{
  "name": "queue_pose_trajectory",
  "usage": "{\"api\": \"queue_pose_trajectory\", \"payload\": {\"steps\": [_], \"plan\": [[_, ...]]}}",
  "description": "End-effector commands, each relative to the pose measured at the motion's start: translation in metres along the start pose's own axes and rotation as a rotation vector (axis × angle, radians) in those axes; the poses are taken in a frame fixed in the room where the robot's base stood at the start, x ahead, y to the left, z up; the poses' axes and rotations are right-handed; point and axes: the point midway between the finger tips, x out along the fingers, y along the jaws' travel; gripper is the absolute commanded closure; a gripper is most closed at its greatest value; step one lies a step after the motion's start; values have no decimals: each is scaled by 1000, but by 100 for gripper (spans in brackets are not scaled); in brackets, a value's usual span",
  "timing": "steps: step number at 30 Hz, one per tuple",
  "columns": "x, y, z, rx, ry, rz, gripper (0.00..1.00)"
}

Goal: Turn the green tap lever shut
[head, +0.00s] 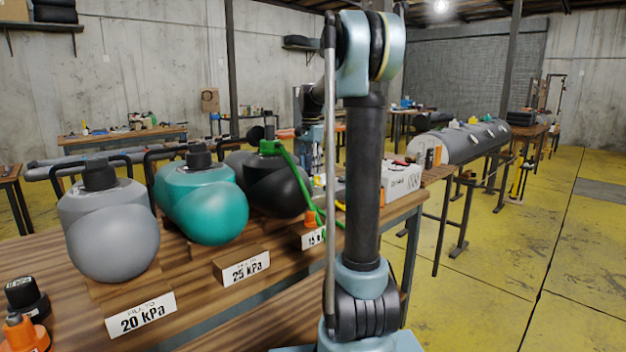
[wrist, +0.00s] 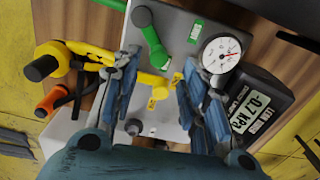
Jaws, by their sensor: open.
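In the wrist view the green tap lever (wrist: 150,40) stands on a grey panel (wrist: 180,22), its round knob near the top edge and its lower end near the yellow tap. The yellow tap (wrist: 156,82) sits just below, between my gripper's fingers. My gripper (wrist: 160,66) is open, its two blue-grey fingers pointing up the picture on either side of the yellow tap. The green lever lies beyond the fingertips; I cannot tell whether they touch anything. In the head view my arm hides the gripper, and I cannot make out the lever.
A round gauge (wrist: 221,54) and a black meter reading -0.7 kPa (wrist: 252,108) stand right of the fingers. Yellow (wrist: 52,62) and orange (wrist: 52,101) tools lie left.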

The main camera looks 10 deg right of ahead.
Motion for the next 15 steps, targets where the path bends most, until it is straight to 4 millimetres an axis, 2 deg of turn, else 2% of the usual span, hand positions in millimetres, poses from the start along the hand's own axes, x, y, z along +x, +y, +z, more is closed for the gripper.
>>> {"api": "queue_pose_trajectory", "payload": {"steps": [6,15], "plan": [[31,0,0,0,0,0,60],[46,0,0,0,0,0,60]]}}
